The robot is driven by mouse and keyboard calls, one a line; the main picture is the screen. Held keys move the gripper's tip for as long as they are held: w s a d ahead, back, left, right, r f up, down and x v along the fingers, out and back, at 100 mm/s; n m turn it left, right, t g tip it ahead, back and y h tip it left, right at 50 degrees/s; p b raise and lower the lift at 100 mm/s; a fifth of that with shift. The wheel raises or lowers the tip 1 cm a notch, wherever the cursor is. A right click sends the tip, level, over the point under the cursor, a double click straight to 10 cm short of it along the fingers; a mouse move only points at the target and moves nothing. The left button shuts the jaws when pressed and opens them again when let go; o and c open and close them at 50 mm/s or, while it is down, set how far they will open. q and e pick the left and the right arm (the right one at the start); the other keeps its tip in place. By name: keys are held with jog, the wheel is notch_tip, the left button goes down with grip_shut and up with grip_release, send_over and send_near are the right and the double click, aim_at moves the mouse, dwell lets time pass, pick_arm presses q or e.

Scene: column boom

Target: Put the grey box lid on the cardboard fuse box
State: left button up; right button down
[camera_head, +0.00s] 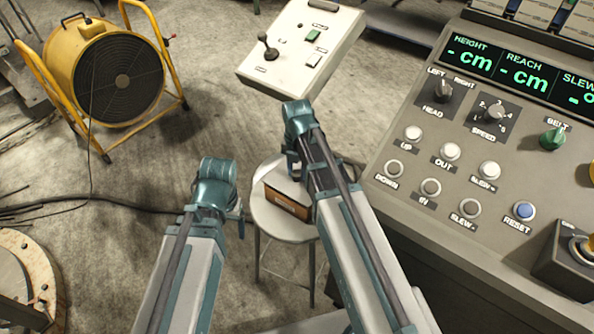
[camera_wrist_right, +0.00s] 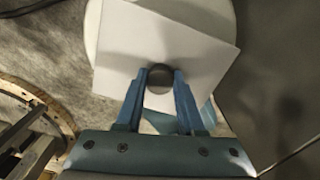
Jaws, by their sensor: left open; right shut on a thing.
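The brown cardboard fuse box (camera_head: 287,205) sits on a round white stool in the head view, partly hidden by my right arm. The grey box lid (camera_head: 274,178) shows at the box's top, beside my right arm. In the right wrist view the lid (camera_wrist_right: 185,45) is a flat pale plate with a dark round knob (camera_wrist_right: 160,76). My right gripper (camera_wrist_right: 160,84) is shut on that knob; in the head view its fingers are mostly hidden by the arm. I cannot tell whether the lid is fully seated. My left gripper (camera_head: 238,217) is open and empty, left of the stool.
The stool (camera_head: 270,229) has bare seat in front of the box. A large control console (camera_head: 455,205) stands close on the right. A pale switch panel (camera_head: 300,50) is behind, a yellow fan (camera_head: 105,75) at back left. A cable crosses the floor.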

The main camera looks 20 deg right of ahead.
aim_at(297, 172)
jog(key=shift+f, duration=0.2)
jog(key=shift+f+b, duration=0.4)
jog(key=shift+b, duration=0.1)
jog(key=shift+f, duration=0.1)
jog(key=shift+c, duration=2.2)
grip_release()
notch_tip(297, 172, up, 14)
jog(key=p, duration=1.3)
jog(key=shift+p, duration=0.35)
